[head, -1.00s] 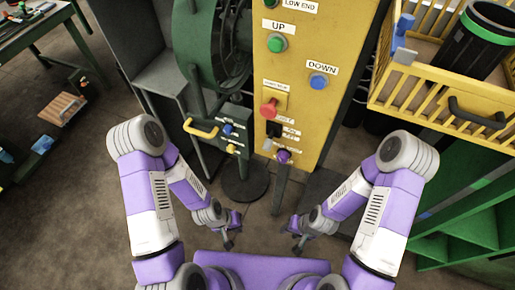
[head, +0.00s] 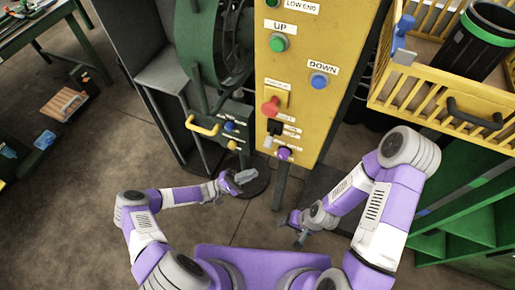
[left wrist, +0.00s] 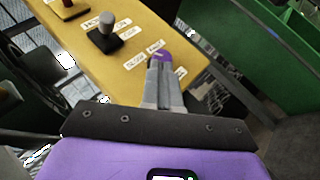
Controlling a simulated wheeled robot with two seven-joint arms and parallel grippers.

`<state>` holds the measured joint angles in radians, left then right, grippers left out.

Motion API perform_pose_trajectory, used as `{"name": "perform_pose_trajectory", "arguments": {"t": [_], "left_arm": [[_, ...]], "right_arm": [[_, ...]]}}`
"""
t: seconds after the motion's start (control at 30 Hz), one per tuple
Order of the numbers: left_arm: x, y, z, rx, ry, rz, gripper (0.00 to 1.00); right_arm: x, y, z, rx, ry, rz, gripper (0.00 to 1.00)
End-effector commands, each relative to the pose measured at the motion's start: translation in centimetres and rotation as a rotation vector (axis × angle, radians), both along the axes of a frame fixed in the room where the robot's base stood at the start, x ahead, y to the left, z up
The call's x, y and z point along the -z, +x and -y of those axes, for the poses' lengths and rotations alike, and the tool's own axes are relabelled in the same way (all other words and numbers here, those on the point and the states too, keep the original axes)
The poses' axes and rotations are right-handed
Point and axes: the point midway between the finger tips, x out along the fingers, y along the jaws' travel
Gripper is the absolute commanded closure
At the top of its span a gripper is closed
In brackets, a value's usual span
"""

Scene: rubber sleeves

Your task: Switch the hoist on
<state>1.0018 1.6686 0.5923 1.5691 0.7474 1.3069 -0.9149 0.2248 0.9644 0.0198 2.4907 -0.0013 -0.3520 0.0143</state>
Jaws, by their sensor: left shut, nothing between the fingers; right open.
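The yellow control panel (head: 300,110) stands upright ahead of me. It bears a green UP button (head: 278,43), a blue DOWN button (head: 318,81) and a red mushroom button (head: 271,106). Below the red button is a black-based switch with a grey lever (head: 268,142); it also shows in the left wrist view (left wrist: 106,28). A purple knob (head: 284,153) sits near the panel's lower end, with small labels around. My left gripper (head: 243,177) is shut and empty, left of and below the purple knob. In the left wrist view its fingertips overlap the knob (left wrist: 164,56); contact is unclear. My right gripper (head: 296,232) is open, low and empty.
A green unit (head: 238,130) with a yellow handle (head: 202,127) stands left of the panel. A yellow slatted crate (head: 430,105) and green shelves (head: 470,220) stand right. A workbench (head: 35,35) is at far left. The floor before me is clear.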

Motion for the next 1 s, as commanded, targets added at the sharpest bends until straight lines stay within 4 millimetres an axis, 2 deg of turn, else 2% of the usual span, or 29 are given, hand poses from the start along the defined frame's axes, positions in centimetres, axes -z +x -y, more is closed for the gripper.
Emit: {"name": "perform_pose_trajectory", "arguments": {"t": [0.03,0.1,0.2,0.3,0.67,0.77,1.0], "left_arm": [[-0.4,0.9,-1.9,-0.083,-0.067,0.031,1.0],[-1.0,1.7,-4.0,-0.165,-0.135,0.072,1.0],[-1.4,2.1,-5.7,-0.234,-0.187,0.106,1.0],[-1.5,2.2,-6.3,-0.255,-0.204,0.117,1.0],[-1.8,2.3,-5.9,-0.249,-0.202,0.117,1.0],[-2.6,2.6,-5.3,-0.247,-0.202,0.117,1.0],[-6.1,4.1,-2.2,-0.244,-0.204,0.118,1.0]], "right_arm": [[-0.1,0.0,0.0,0.0,0.0,0.0,0.31],[-0.1,0.0,0.0,0.0,0.0,0.0,0.31],[-0.2,0.0,0.0,0.0,0.0,0.0,0.31],[-0.2,0.0,0.0,0.0,0.0,0.0,0.31],[-0.2,0.0,0.0,0.0,0.0,0.0,0.31],[-0.4,0.0,0.0,0.0,0.0,0.0,0.31],[-0.9,0.0,0.0,0.0,0.0,0.0,0.31]]}}
